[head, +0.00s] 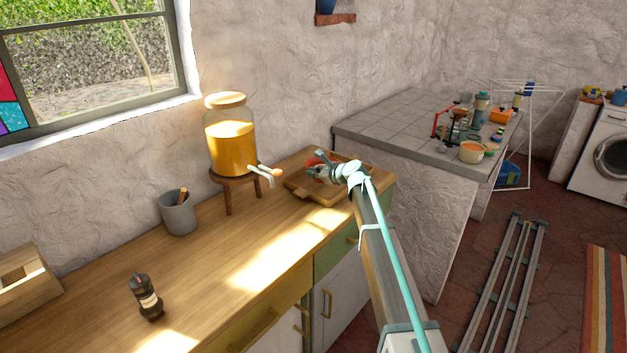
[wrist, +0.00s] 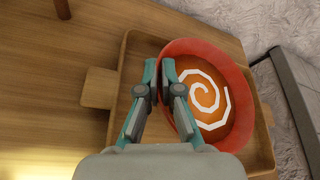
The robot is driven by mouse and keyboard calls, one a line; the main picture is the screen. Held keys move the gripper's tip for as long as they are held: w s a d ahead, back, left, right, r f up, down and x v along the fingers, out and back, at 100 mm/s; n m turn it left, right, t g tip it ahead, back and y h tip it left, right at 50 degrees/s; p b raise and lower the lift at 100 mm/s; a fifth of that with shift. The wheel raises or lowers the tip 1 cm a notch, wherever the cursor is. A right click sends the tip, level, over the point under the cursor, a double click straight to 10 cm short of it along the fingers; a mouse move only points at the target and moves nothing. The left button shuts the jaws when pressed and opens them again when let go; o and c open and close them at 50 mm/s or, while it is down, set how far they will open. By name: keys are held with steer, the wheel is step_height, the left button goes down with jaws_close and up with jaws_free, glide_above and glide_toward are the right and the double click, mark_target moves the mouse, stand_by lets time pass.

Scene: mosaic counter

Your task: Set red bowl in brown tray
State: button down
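The red bowl (wrist: 212,47) holds orange contents with a white spiral and fills much of the wrist view's right half. It is over the brown tray (wrist: 124,62), within or just overlapping its walls; I cannot tell if it touches the tray floor. My gripper (wrist: 160,66) has its fingers close together on the bowl's left rim, one outside and one inside. In the head view my gripper (head: 318,168) is over the tray (head: 327,200) at the counter's far end. Only a bit of the red bowl shows there, mostly hidden by the gripper.
A juice dispenser (head: 229,135) on a wooden stand is left of the tray, its tap pointing toward it. A grey cup (head: 178,212), a pepper mill (head: 146,297) and a wooden box (head: 22,283) stand nearer. The wooden counter's (head: 240,245) middle is clear.

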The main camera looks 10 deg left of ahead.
steer(key=shift+w+f, duration=0.15)
steer(key=shift+f, duration=1.5)
steer(key=c, duration=1.8)
jaws_free()
steer(key=shift+f, duration=0.2)
steer(key=o, duration=0.5)
steer(key=shift+r, duration=0.2)
steer(key=b+v, duration=0.1)
steer(key=v, duration=1.1)
